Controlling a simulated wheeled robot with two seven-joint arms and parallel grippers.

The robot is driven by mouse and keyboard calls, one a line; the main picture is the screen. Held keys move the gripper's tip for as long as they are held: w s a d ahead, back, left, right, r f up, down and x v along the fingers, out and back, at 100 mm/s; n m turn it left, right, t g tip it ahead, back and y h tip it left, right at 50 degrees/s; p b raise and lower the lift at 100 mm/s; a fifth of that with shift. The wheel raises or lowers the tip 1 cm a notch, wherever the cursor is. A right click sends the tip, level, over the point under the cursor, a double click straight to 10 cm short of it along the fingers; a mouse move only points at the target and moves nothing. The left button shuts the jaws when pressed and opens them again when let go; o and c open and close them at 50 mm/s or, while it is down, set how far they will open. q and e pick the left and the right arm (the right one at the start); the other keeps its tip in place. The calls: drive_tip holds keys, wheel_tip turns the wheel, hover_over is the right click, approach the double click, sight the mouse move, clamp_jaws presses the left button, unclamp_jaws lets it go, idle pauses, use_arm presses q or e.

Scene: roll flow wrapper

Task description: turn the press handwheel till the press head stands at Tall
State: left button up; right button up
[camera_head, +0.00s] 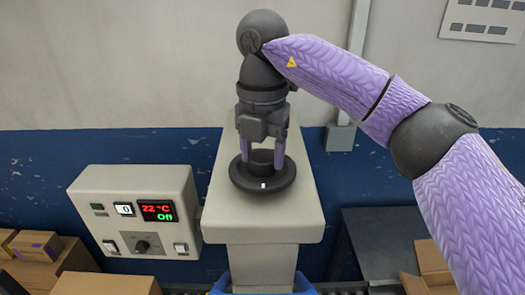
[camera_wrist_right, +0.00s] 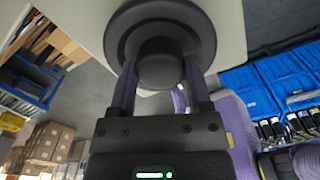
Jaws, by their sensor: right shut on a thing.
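The press handwheel (camera_head: 262,183) is a black round wheel with a raised hub, lying flat on top of the beige press housing (camera_head: 300,225). A small white mark on its rim faces the front in the head view. My right gripper (camera_head: 262,158) comes down from above with its purple fingers on either side of the hub. In the right wrist view my right gripper (camera_wrist_right: 160,85) is shut on the hub of the handwheel (camera_wrist_right: 120,35). The press head and any Tall marking are hidden or out of view. My left gripper is not in view.
A control box (camera_head: 85,205) left of the press shows 22 °C and Off, with a knob and switches. Cardboard boxes (camera_head: 35,245) stand at the lower left, and another box (camera_head: 428,262) at the lower right. A dark table (camera_head: 375,235) stands right of the press.

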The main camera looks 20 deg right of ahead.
sight(262, 155)
idle(0.4)
drive_tip(key=o, duration=1.3)
drive_tip(key=shift+r, duration=0.1)
wheel_tip(262, 155, up, 10)
drive_tip(key=shift+f+p, duration=0.15)
drive_tip(key=shift+p, duration=0.85)
